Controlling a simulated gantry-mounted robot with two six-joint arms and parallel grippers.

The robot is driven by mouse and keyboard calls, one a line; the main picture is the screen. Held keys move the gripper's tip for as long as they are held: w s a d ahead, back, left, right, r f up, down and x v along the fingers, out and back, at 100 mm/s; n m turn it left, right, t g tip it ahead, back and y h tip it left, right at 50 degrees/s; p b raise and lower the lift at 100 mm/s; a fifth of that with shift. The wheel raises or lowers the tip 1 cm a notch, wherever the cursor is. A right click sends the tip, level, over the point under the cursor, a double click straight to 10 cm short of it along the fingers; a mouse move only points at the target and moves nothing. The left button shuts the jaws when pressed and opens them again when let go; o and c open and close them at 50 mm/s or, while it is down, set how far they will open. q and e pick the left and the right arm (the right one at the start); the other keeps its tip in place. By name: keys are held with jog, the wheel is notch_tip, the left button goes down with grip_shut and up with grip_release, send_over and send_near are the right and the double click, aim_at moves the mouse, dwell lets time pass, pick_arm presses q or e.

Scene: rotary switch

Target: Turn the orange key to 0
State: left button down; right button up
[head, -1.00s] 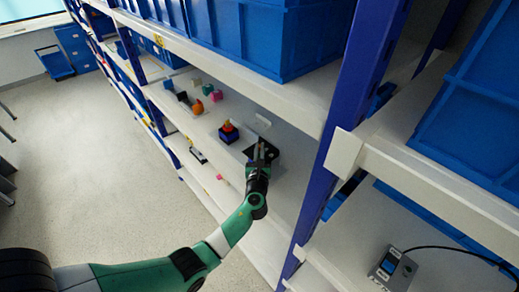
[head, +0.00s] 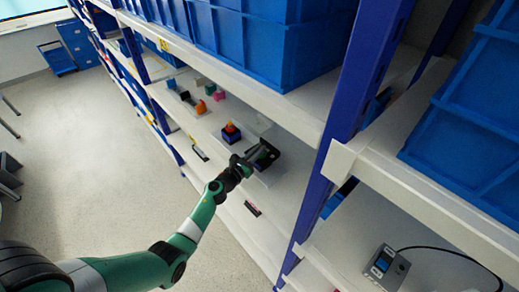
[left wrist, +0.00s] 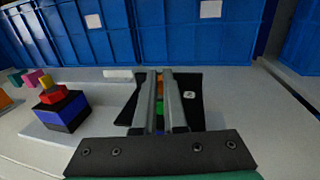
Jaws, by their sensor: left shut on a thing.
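A black switch box (head: 267,163) sits on the white shelf in the head view. It also shows in the left wrist view (left wrist: 190,112), with a small white label on its right part. My left gripper (head: 256,153) reaches over the box from the left. In the left wrist view its two grey fingers (left wrist: 161,76) are close together over the box, shut on the orange key (left wrist: 160,79), of which only a sliver shows between them. A green patch (left wrist: 160,105) shows nearer the palm. The key's pointing direction and the switch markings are hidden. My right gripper is not in view.
A dark blue block with a red and orange top (head: 230,132) stands left of the box. Several small coloured objects lie farther along the shelf. A blue upright post (head: 340,135) is at the right. A grey control box (head: 389,267) sits on the right shelf.

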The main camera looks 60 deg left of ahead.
pick_arm(q)
jog(key=shift+s+a+f+m+t+h+b, duration=0.1)
jog(key=shift+m+t+h+b, duration=0.2)
jog(key=shift+m+h, duration=0.35)
jog(key=shift+a+m+t+h+b, duration=0.15)
jog(key=shift+m+t+h, duration=0.25)
jog(key=shift+h, duration=0.55)
jog(key=c, duration=1)
grip_release()
jog(key=p+v, duration=0.2)
jog(key=v, duration=0.9)
jog(key=shift+s+d, duration=0.1)
jog(key=shift+s, duration=0.15)
